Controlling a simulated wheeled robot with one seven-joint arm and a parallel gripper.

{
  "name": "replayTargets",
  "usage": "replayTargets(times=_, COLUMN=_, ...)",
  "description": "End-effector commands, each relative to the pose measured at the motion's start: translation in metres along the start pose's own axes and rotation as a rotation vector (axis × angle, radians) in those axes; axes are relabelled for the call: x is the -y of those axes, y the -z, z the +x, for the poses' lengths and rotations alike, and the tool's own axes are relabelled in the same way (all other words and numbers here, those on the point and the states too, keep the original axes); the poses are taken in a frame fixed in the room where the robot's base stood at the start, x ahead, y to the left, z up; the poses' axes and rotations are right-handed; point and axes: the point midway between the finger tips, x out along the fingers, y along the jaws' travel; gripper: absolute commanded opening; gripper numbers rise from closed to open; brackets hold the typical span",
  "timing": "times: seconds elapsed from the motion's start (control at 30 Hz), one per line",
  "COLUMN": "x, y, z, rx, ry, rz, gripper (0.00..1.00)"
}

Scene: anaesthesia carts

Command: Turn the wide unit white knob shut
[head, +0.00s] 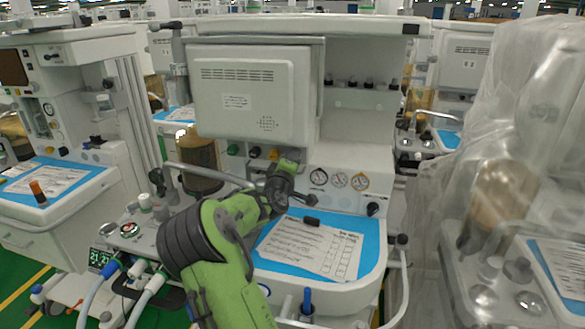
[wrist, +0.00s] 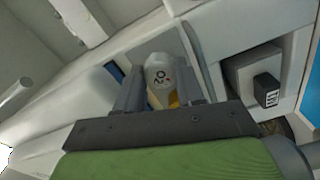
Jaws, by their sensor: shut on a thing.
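The wide unit (head: 340,160) is the white anaesthesia cart in the middle of the head view. In the wrist view a white knob (wrist: 158,72) with dark "O2"-like lettering, seen sideways, sits between the two fingers. My gripper (wrist: 160,88) is shut on it, one finger on each side. In the head view my gripper (head: 290,168) reaches the front panel of the wide unit, left of the gauges, and the knob is hidden there by the gripper and wrist. How far the knob is turned cannot be told.
Round gauges (head: 340,180) sit right of my gripper. A blue work surface with a paper sheet (head: 312,246) lies below the panel. A grey block with a black labelled piece (wrist: 267,88) stands right of the knob. A plastic-covered cart (head: 520,150) is at right, another cart (head: 70,110) at left.

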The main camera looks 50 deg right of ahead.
Motion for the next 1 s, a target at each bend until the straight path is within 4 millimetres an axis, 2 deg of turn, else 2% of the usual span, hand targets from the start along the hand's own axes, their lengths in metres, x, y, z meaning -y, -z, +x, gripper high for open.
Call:
replayTargets(times=0.67, x=0.0005, y=-0.0001, z=-0.0001, rx=0.001, ry=0.002, rz=0.057, gripper=0.07)
replayTargets(times=0.7, x=0.0005, y=-0.0002, z=-0.0001, rx=0.001, ry=0.002, rz=0.057, gripper=0.44)
replayTargets(times=0.83, x=0.0004, y=-0.0002, z=0.0000, rx=0.001, ry=0.002, rz=0.057, gripper=0.63)
replayTargets(times=1.0, x=0.0009, y=-0.0002, z=-0.0001, rx=0.001, ry=0.003, rz=0.057, gripper=0.63)
